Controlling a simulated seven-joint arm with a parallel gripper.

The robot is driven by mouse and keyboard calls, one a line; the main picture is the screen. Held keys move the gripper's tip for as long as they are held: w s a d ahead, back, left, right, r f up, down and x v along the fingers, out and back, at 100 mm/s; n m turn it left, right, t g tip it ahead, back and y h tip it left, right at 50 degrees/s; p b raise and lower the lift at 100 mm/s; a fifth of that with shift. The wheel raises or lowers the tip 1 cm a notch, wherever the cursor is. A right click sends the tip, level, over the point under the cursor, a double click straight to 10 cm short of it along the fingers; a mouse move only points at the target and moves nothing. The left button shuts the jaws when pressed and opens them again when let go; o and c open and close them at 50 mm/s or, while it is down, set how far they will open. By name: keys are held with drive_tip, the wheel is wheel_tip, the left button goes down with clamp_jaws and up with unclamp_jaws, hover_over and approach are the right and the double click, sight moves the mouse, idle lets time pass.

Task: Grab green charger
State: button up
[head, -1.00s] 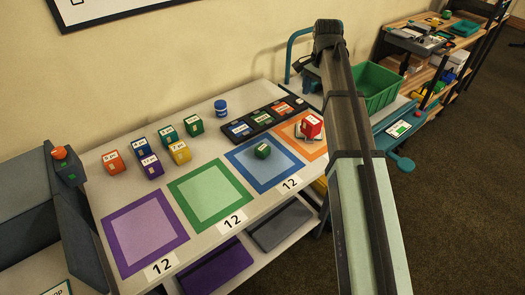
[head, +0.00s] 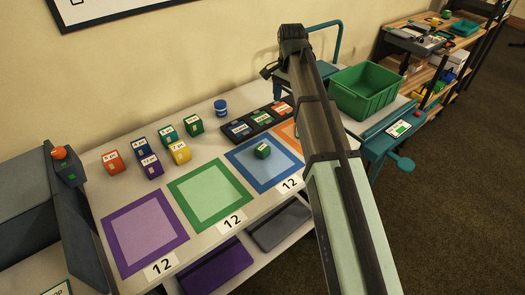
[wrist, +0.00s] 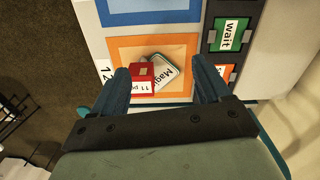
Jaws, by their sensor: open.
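No thing in view is plainly marked as a green charger. In the wrist view my gripper (wrist: 160,70) is open, its two blue fingers apart on either side of a red block (wrist: 142,72) and a flat rounded pad (wrist: 171,70). The pad has a pale face, partly readable "Magi", and a dark greenish rim. It lies tilted on the orange-bordered square (wrist: 117,46), partly covered by the block. In the head view my arm hides both, and my gripper. A green block (head: 262,151) sits on the blue square (head: 240,158); another green block (head: 195,125) stands near the wall.
Several coloured blocks, including an orange one (head: 113,162) and a yellow one (head: 181,152), stand at the back left. A black tray (head: 232,138) with labelled cards lies beside the squares. A green bin (head: 368,112) stands to the right. The purple square (head: 120,212) is empty.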

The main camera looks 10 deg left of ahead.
drive_tip(key=s+a+f+n, duration=0.2)
drive_tip(key=s+a+n, duration=0.1)
drive_tip(key=s+a, duration=0.35)
drive_tip(key=n, duration=1.6)
hover_over(262, 147)
drive_tip(key=f, duration=0.9)
drive_tip(key=shift+s+d+f, duration=0.25)
drive_tip(key=shift+s+d, duration=0.05)
drive_tip(key=shift+d, duration=0.05)
drive_tip(key=shift+w+a+f, duration=0.15)
drive_tip(key=shift+f, duration=1.2)
drive_tip(key=shift+w+a+f, duration=0.1)
drive_tip(key=shift+w+f, duration=0.05)
drive_tip(key=shift+f, duration=1.15)
drive_tip(key=shift+c, duration=0.2)
drive_tip(key=c, duration=1.1)
